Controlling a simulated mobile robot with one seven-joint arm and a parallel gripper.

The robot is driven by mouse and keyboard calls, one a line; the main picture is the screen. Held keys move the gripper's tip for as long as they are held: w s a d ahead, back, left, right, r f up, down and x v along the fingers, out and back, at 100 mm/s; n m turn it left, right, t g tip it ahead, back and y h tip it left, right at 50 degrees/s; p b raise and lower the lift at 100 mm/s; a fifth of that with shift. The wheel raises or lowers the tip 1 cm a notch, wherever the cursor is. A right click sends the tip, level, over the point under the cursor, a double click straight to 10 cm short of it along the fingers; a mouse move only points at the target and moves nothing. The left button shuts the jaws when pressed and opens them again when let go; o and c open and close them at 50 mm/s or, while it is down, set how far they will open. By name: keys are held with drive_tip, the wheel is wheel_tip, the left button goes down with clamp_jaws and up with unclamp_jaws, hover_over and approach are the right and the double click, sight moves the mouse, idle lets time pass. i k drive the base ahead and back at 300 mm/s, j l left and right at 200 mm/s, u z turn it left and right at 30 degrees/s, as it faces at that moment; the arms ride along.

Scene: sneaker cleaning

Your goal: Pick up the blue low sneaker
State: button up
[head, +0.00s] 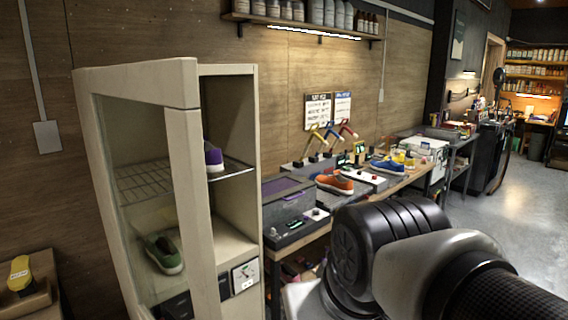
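The blue low sneaker (387,166) stands on the workbench right of the middle of the head view, among other items. It looks small and far off at this distance. Yellow items are right beside it, and whether they touch it is hard to tell. My gripper is not in view. Only dark and white links of my arm show at the lower right, well in front of the bench and apart from the sneaker.
An orange sneaker (335,183) stands left of the blue one on the bench. A tall cabinet (188,150) with a purple sneaker (213,158) and a green sneaker (164,254) stands at the left. Clear floor (495,215) lies at the right.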

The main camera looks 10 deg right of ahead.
sight(389, 166)
drive_tip(key=z, duration=1.15)
drive_tip(key=i+z, duration=0.25)
drive_tip(key=i, duration=0.35)
drive_tip(key=i+j+z, duration=0.1)
drive_tip(key=i+z, duration=0.15)
drive_tip(key=i, duration=0.35)
drive_tip(key=i+z, duration=0.3)
drive_tip(key=i, duration=1.25)
drive_tip(key=i+u, duration=0.2)
drive_tip(key=i, duration=1.4)
drive_tip(key=i+u, duration=0.25)
drive_tip(key=i, duration=0.2)
drive_tip(key=i+l+u, duration=0.25)
drive_tip(key=i, duration=0.15)
drive_tip(key=i+l+u, duration=0.25)
drive_tip(key=i, duration=0.2)
drive_tip(key=i+j+u, duration=0.15)
drive_tip(key=u, duration=0.2)
drive_tip(key=i+u, duration=0.75)
drive_tip(key=k+j, duration=0.05)
drive_tip(key=k, duration=0.05)
